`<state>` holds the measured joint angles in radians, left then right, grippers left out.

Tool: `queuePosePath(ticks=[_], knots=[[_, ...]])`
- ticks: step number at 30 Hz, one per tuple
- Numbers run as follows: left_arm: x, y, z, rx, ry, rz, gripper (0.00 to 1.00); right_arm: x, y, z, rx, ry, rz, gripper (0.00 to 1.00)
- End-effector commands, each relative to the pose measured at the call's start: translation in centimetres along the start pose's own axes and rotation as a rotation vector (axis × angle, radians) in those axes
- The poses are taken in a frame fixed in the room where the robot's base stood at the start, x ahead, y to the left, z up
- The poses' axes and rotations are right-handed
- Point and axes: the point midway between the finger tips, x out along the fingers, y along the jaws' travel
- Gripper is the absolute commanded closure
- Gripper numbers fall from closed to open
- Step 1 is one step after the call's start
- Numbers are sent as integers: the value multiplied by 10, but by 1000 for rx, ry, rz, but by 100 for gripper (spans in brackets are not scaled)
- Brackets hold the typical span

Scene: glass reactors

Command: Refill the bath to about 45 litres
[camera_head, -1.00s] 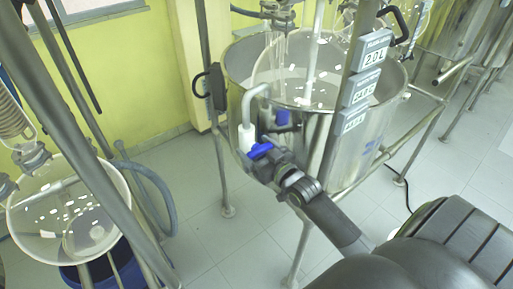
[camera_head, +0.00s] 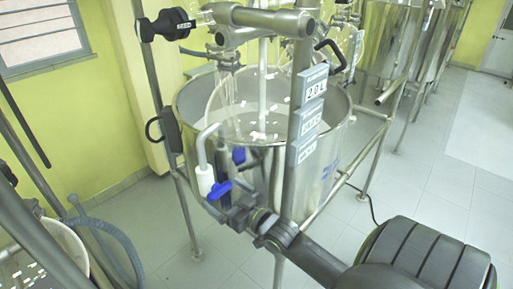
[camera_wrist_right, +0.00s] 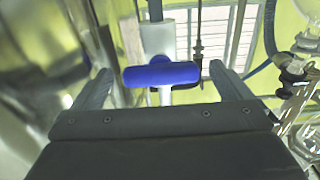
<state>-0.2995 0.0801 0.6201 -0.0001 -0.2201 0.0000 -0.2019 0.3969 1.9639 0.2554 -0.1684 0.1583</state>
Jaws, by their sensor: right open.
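The bath is a round steel tub (camera_head: 337,155) with a glass vessel (camera_head: 262,100) inside it. A white tap (camera_head: 204,179) on a curved grey pipe hangs at its front left. The tap's blue handle (camera_head: 217,190) is right at the tip of my right gripper (camera_head: 229,205). In the right wrist view, the blue handle (camera_wrist_right: 162,74) lies crosswise between the two spread fingers, with gaps on both sides. My right gripper is open. A display on the post (camera_head: 317,90) reads 2.0 L. My left gripper is not in view.
Steel posts and a frame stand around the tub, one post (camera_head: 296,165) close in front of it. A black knob (camera_head: 172,24) sticks out at the top. Another vessel (camera_head: 45,250) and a grey hose (camera_head: 115,240) are at the left. The tiled floor (camera_head: 430,185) at right is clear.

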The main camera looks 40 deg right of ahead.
Motion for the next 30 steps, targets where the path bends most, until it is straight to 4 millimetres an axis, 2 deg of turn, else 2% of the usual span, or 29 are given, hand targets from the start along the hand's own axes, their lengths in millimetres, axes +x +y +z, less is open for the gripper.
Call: queuePosePath(ticks=[1, 9, 15, 18, 24, 30], knots=[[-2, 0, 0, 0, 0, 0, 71, -12, 0, 0, -2, -5, 0, 2], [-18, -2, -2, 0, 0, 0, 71, -67, 0, -3, 1, -7, 2, 2], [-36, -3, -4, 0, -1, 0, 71, -105, 0, -4, 2, -5, 1, 2], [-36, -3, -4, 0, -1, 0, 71, -118, 0, -1, 1, -4, -1, 2], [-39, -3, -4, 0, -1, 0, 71, -133, 0, 0, 1, -1, -1, 2], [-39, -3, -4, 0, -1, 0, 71, -134, 0, 0, 1, 1, -1, 2]])
